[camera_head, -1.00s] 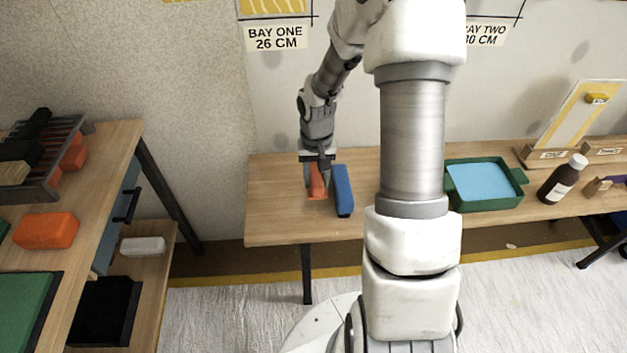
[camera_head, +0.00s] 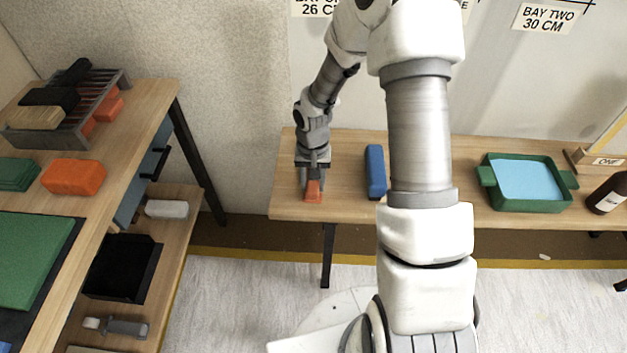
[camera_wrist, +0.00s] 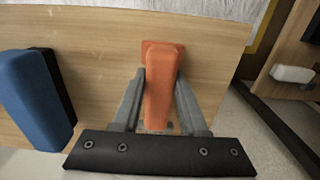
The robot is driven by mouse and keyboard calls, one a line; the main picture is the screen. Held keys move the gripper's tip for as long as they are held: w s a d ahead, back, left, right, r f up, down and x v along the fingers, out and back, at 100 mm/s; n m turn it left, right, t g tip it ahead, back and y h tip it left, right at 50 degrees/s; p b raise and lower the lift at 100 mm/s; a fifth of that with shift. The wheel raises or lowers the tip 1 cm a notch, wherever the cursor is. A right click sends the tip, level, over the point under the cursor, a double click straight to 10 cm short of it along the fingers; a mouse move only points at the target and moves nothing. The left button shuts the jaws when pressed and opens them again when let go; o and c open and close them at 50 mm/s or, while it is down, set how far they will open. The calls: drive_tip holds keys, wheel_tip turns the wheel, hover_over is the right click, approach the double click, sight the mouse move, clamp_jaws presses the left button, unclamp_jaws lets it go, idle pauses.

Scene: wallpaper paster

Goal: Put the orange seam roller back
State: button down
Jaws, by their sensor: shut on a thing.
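The orange seam roller (camera_head: 313,194) is at the left end of the long wooden table, in front of the wall. My gripper (camera_head: 313,180) points down and is shut on it. In the wrist view, the two grey fingers of my gripper (camera_wrist: 158,105) press on either side of the orange roller (camera_wrist: 162,85). Its wider far end shows beyond the fingers, over the table top. I cannot tell whether it touches the table. A slotted rack (camera_head: 90,120) at the left holds black, tan and orange tools.
A blue block-like tool (camera_head: 375,172) stands right of my gripper; it also shows in the wrist view (camera_wrist: 35,100). A green tray (camera_head: 530,205) and a brown bottle (camera_head: 608,193) are farther right. The left bench carries an orange block (camera_head: 73,177) and a green mat (camera_head: 30,258).

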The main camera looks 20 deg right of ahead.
drive_tip(key=shift+f, duration=0.1)
drive_tip(key=shift+f+b, duration=0.4)
drive_tip(key=shift+b, duration=0.05)
drive_tip(key=shift+c, duration=2.2)
unclamp_jaws()
drive_tip(key=shift+r, duration=0.1)
